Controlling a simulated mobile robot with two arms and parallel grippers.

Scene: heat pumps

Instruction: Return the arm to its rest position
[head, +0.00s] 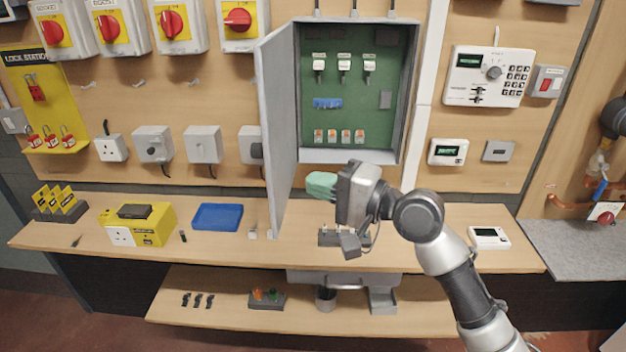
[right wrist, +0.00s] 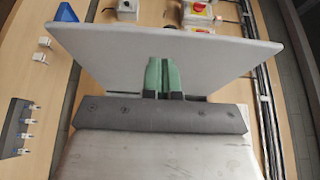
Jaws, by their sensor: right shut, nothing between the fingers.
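My right arm (head: 468,290) comes in from the lower right and reaches over the workbench. My right gripper (head: 318,185), with green fingers, is in front of the open electrical enclosure (head: 384,155), just right of its door. The fingers are shut together and empty, which also shows in the right wrist view (right wrist: 163,75). The grey enclosure door (head: 279,120) stands swung out to the left. In the right wrist view the door (right wrist: 105,55) lies close beyond the fingertips; I cannot tell whether they touch. My left gripper is not in view.
The wooden bench (head: 400,254) holds a blue tray (head: 217,217), a yellow socket box (head: 138,224) and a white thermostat (head: 489,237). A small rail with parts (head: 340,237) sits below my gripper. Isolators with red knobs (head: 172,24) hang at upper left.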

